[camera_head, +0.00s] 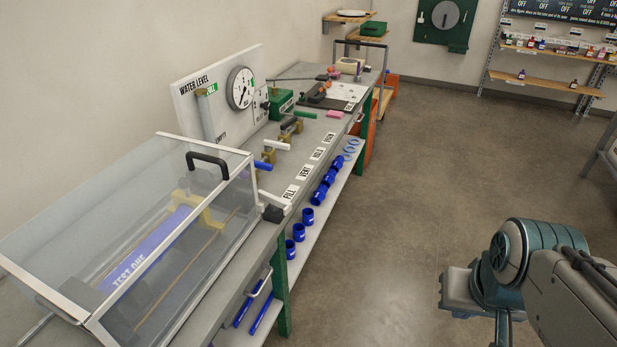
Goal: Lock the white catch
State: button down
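A clear lidded case (120,240) with pale edges stands on the near end of the bench. Its lid looks down, with a black handle (207,158) on top. At its right front corner a white lever (273,199), which looks like the white catch, sticks out above a dark block (272,214). Whether it is engaged is too small to tell. My arm is at the lower right, well away from the case, over the floor; my gripper's fingers are not visible.
Valves with blue (263,165), white (277,144) and green (305,115) handles stand behind the case, near a gauge board (215,95). Blue pipe pieces (307,217) lie on the lower shelf (300,265). The floor (400,190) right of the bench is clear.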

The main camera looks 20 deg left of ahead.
aim_at(276, 202)
jog(key=z, duration=0.1)
jog(key=i, duration=0.6)
jog(key=u, duration=0.7)
jog(key=i, duration=0.45)
jog(key=u, duration=0.4)
